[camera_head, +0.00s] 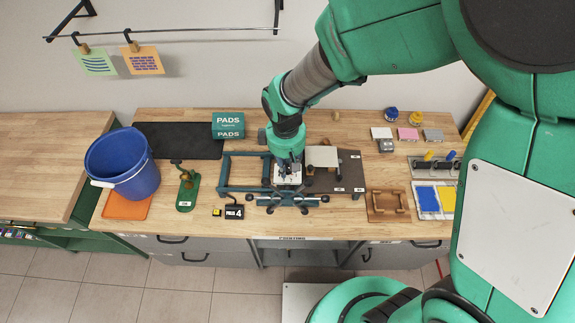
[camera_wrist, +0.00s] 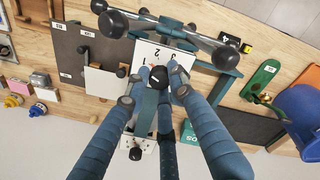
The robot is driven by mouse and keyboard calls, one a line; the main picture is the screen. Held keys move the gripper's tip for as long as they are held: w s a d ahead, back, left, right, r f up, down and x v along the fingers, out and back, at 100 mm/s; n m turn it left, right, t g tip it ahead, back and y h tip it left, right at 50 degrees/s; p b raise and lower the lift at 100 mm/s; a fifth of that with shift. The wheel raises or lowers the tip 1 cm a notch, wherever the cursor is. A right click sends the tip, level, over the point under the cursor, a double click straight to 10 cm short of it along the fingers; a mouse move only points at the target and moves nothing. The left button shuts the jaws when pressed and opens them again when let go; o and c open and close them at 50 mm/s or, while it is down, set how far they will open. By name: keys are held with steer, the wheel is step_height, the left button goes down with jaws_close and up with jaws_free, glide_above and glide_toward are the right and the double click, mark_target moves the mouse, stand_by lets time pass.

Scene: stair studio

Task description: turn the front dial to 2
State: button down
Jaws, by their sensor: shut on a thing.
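The front dial is a black knob (camera_wrist: 158,74) with a small white mark, on a white number plate (camera_wrist: 147,50) on the teal press-like machine. The plate shows the digits 1, 2 and 3; which one the mark points at I cannot tell. My gripper (camera_wrist: 163,83) is shut on the knob, with its fingers on either side. In the head view my gripper (camera_head: 289,166) comes down from above onto the white plate (camera_head: 283,180), and the knob is hidden behind the fingers.
A blue bucket (camera_head: 122,163) stands at the left of the bench. A black block marked 4 (camera_head: 235,212) lies at the front. A teal PADS box (camera_head: 228,125) stands behind. Dark boards (camera_head: 348,172) lie to the right.

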steer(key=m, duration=0.4)
steer(key=shift+m, duration=2)
steer(key=c, duration=1.5)
jaws_free()
steer(key=shift+r, duration=0.1)
steer(key=shift+a+r, duration=0.15)
steer(key=shift+r, duration=2.8)
steer(key=shift+a+r, duration=0.1)
steer(key=shift+r, duration=2.85)
steer(key=shift+d+r+b, duration=0.1)
steer(key=shift+b, duration=0.2)
